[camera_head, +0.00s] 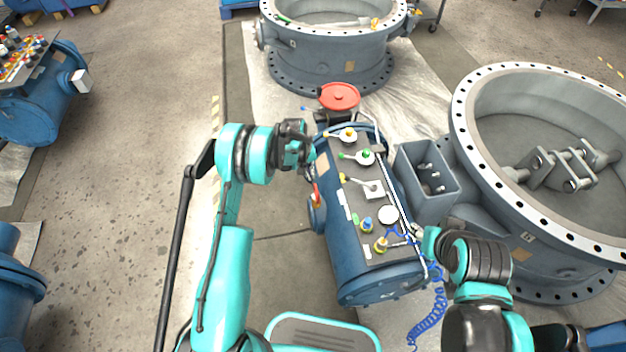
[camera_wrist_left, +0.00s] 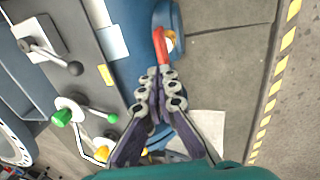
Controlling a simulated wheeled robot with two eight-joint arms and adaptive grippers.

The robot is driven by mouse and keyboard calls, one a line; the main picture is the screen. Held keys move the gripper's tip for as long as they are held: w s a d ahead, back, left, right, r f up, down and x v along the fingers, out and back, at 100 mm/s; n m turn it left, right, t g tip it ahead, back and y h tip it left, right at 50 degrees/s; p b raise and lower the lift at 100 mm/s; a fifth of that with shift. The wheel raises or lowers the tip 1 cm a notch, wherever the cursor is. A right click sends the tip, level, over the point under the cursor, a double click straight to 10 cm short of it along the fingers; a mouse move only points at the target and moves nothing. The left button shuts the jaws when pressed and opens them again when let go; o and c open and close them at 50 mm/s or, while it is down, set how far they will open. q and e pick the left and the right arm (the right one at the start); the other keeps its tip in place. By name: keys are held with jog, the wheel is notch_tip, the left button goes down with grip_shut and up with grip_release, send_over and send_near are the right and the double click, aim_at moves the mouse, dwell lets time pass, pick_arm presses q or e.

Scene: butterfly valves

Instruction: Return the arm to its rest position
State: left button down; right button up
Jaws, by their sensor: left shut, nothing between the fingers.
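My left gripper (camera_head: 308,162) is at the left side of the blue valve cylinder (camera_head: 345,262) in the head view. In the left wrist view, the left gripper (camera_wrist_left: 157,88) has its fingers together with nothing between them. Their tips are close to a red lever handle (camera_wrist_left: 160,46) on the cylinder's side; I cannot tell if they touch it. The red lever also shows in the head view (camera_head: 317,194). My right gripper (camera_head: 414,232) is beside the right edge of the panel, and its fingers are too small to read.
The cylinder's dark panel (camera_head: 362,215) carries green, yellow and blue knobs and levers. A red handwheel (camera_head: 339,97) stands behind it. A grey open box (camera_head: 428,172) and a large flanged ring (camera_head: 470,140) are on the right.

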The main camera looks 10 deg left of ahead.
pick_arm(q)
jog(key=r, duration=0.2)
jog(key=a+r+p, duration=0.1)
jog(key=r, duration=0.2)
jog(key=shift+s+r, duration=0.15)
jog(key=shift+r, duration=0.05)
jog(key=s+r+m+t, duration=0.1)
jog(key=s+r, duration=0.4)
jog(key=r, duration=0.6)
jog(key=s+r+m+t, duration=0.1)
jog(key=s+r+t, duration=0.1)
jog(key=s+r, duration=0.65)
jog(key=s+a+r+m+t+y, duration=0.1)
jog(key=s+r, duration=0.2)
jog(key=s, duration=0.6)
jog(key=s+a+r+m+t+y, duration=0.1)
jog(key=s+r, duration=0.3)
jog(key=s, duration=0.5)
jog(key=shift+s+r+m+t, duration=0.2)
jog(key=shift+m+t, duration=0.1)
jog(key=shift+t, duration=0.4)
jog(key=shift+w, duration=0.1)
